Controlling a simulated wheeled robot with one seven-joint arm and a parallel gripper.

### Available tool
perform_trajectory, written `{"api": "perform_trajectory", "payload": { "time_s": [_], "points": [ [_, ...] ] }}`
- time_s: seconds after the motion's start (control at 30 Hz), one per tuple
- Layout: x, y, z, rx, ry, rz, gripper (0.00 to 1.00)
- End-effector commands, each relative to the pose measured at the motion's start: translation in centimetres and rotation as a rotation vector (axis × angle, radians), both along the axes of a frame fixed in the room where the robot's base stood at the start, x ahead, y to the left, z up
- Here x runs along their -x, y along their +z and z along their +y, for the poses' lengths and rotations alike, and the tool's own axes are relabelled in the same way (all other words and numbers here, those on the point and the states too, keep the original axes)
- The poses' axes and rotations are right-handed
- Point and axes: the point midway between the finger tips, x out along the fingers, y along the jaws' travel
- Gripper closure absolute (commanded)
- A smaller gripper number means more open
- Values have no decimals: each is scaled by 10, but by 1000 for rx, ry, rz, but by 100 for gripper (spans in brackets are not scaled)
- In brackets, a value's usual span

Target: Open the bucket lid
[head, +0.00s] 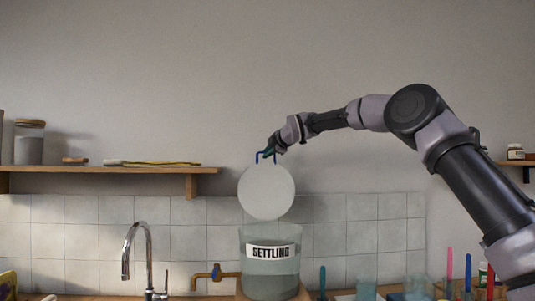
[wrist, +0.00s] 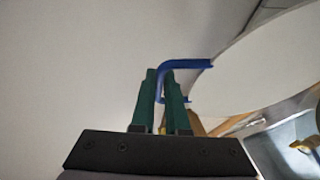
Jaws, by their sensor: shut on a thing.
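The bucket (head: 270,278) is a clear container with a "SETTLING" label, standing on a wooden support at the counter. Its round white lid (head: 266,192) is tilted up nearly vertical above the bucket's rim, its face toward the head camera. A blue handle (head: 259,156) is at the lid's top edge. My gripper (head: 271,148) is at that handle. In the wrist view, the green fingers of my gripper (wrist: 167,85) are shut on the blue handle (wrist: 185,64), with the pale lid (wrist: 265,65) at the right.
A brass tap (head: 212,275) sticks out left of the bucket, and a chrome faucet (head: 133,250) stands farther left. A wooden shelf (head: 110,170) with a jar (head: 29,143) is on the wall at left. Several cups and coloured tools stand at the right.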

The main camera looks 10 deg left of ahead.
Motion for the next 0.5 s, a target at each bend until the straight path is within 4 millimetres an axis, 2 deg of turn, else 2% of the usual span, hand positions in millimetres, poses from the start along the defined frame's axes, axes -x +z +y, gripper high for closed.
{"api": "perform_trajectory", "payload": {
  "time_s": [0.37, 0.4, 0.43, 0.5],
  "points": [
    [0, 1, 1, 0, 1, -3, 100],
    [0, 1, 1, 0, 1, -3, 73],
    [0, 1, 1, 1, 1, -2, 61],
    [0, 1, 1, 0, 1, -1, 58]
  ]
}}
